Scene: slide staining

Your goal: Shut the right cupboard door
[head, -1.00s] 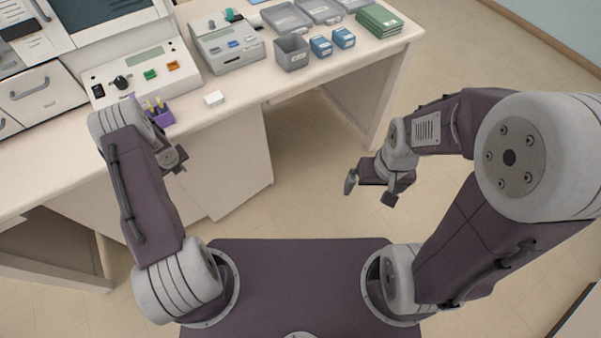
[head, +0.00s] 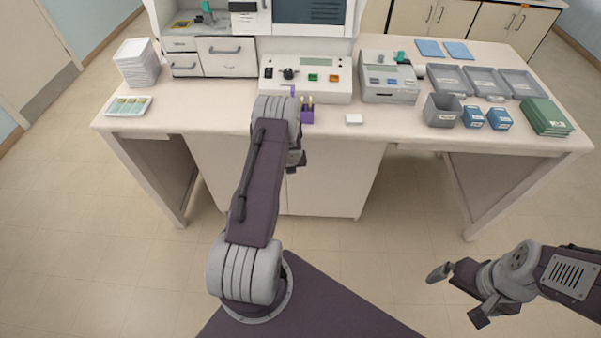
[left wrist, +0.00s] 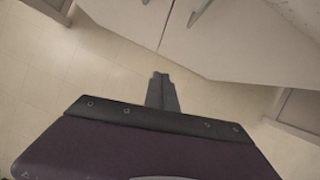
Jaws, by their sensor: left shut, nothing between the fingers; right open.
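The cream cupboard under the bench shows its front in the head view; its right door (head: 335,180) looks flush with the left door (head: 225,165). In the left wrist view, the right door (left wrist: 225,45) and left door (left wrist: 125,15) each carry a bar handle, and their lower edges run in line; I see no clear gap. My left gripper (head: 298,160) is before the cupboard near the door seam, partly hidden by my arm. Its shut, empty fingers (left wrist: 162,92) show in the left wrist view, apart from the doors in the picture. My right gripper (head: 457,297) is open and empty over the floor.
The bench top (head: 220,110) holds a control box (head: 305,80), a purple pen holder (head: 307,115), grey trays (head: 487,82) and green books (head: 545,117). Its front edge overhangs the cupboard. Open floor (head: 390,240) lies before the cupboard, and kneeholes are on both sides.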

